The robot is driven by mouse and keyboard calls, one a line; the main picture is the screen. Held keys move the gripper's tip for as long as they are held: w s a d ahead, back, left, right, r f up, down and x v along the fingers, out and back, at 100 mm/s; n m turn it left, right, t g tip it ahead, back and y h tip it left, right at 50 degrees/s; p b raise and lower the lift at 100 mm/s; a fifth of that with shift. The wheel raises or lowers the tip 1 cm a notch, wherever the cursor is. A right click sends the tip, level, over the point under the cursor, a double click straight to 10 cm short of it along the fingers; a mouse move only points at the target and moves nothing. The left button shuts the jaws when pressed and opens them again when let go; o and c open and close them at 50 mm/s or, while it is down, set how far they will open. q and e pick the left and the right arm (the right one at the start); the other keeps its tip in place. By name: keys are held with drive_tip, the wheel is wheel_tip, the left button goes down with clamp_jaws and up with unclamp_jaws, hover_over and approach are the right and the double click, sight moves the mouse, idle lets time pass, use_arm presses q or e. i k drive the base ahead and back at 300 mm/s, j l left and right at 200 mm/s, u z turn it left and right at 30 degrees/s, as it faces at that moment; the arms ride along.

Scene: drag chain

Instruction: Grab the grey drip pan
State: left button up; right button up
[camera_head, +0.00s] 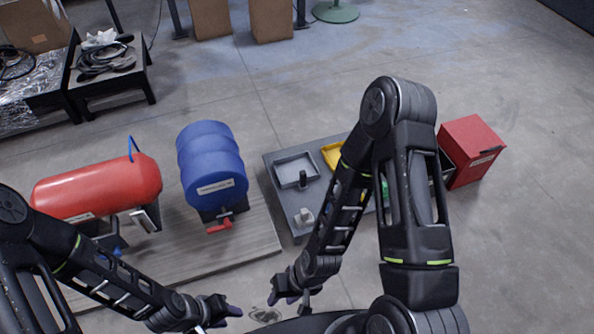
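The grey drip pan (286,171) is a shallow rectangular tray. It lies on the left back part of a low grey platform (283,203), with a small black object at its front right corner. My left gripper (232,311) is at the bottom of the view, well in front of the pan and to its left. My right gripper (284,297) is also low in the view, in front of the platform and apart from the pan. Both grippers look empty. Their finger gaps are too small to judge.
A yellow tray (331,153) lies right of the pan, partly behind my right arm. A blue barrel (210,163) and red tank (98,188) stand on a wooden board (258,243) to the left. A red box (469,150) stands at right.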

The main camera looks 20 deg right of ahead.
sight(299, 169)
drive_tip(key=z, duration=0.9)
drive_tip(key=i+l+z, duration=0.15)
drive_tip(key=z, duration=0.2)
drive_tip(key=i+l, duration=0.35)
drive_tip(key=i, duration=0.2)
drive_tip(key=i+l, duration=0.4)
drive_tip(key=i, duration=0.15)
